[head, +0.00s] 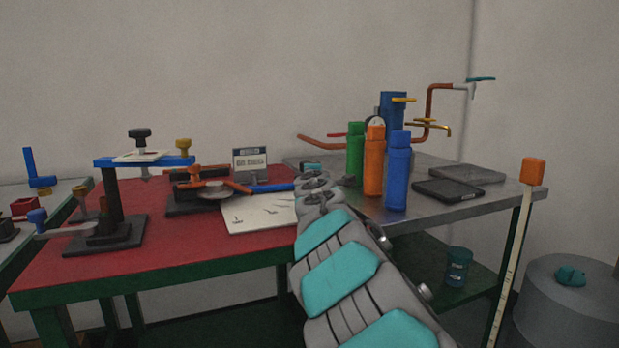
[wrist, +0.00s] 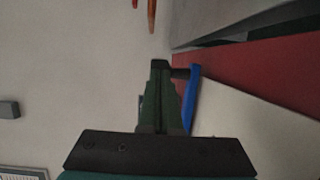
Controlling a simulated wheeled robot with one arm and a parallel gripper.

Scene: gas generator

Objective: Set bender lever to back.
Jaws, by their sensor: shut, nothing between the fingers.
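The bender (head: 190,190) stands on the red bench, with a dark base, orange arms and a round grey former. Its lever has a blue grip (head: 270,187) that points right, towards my arm. In the wrist view the blue grip (wrist: 191,100) lies just right of my dark green fingers. My gripper (wrist: 160,68) is shut and empty. I cannot tell whether its fingers touch the grip. In the head view my arm reaches up to the bench's right end, and I cannot make out the fingertips there.
A white sheet (head: 258,213) lies in front of the lever, and a small sign (head: 250,161) stands behind it. Green (head: 356,150), orange (head: 374,165) and blue (head: 397,175) bottles stand close right of my arm. A blue-topped press (head: 112,200) stands at left.

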